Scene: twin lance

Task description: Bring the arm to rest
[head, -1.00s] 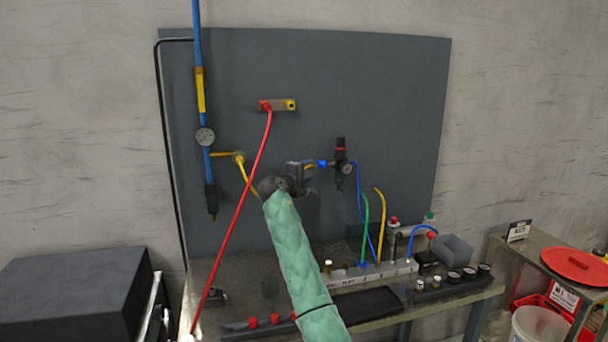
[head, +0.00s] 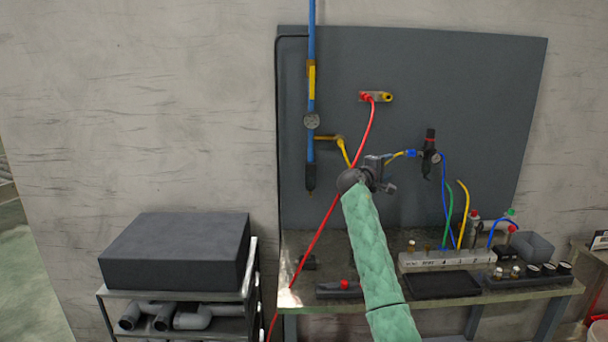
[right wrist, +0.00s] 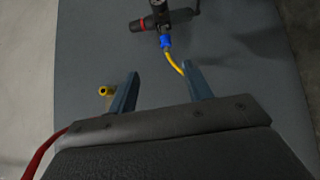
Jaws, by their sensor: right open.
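My right arm, in a green quilted sleeve, reaches up over the bench in the head view. Its gripper (head: 382,174) is in front of the grey wall panel (head: 490,90). In the right wrist view the two fingers (right wrist: 158,90) are apart with nothing gripped between them. The yellow hose (right wrist: 174,61) with its blue fitting (right wrist: 166,42) shows beyond the fingertips, near the right finger. I cannot tell from the view whether they touch. My left gripper is not in view.
A red hose (head: 325,224) hangs from the panel's upper port down past the arm's left side. The bench (head: 535,296) carries a white manifold (head: 445,259) with upright hoses and a black tray (head: 442,285). A cart with a dark box (head: 175,250) stands at left.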

